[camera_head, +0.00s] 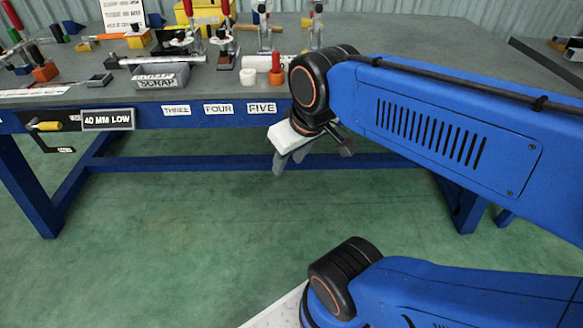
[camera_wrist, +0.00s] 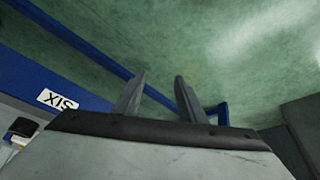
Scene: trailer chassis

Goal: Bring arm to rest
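My gripper (camera_head: 291,162) hangs in front of the workbench's front edge, below the tabletop, with its fingers pointing down toward the green floor. In the wrist view the two grey fingers of my gripper (camera_wrist: 158,92) stand apart with a clear gap and nothing between them. Only floor and the bench's blue frame show beyond them. My blue arm reaches in from the right in the head view.
The workbench (camera_head: 400,35) holds a grey scrap bin (camera_head: 160,76), clamps, white cylinders (camera_head: 249,77) and an orange block (camera_head: 46,72). A yellow-handled item (camera_head: 46,126) hangs at the front left. The green floor (camera_head: 170,220) before the bench is clear.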

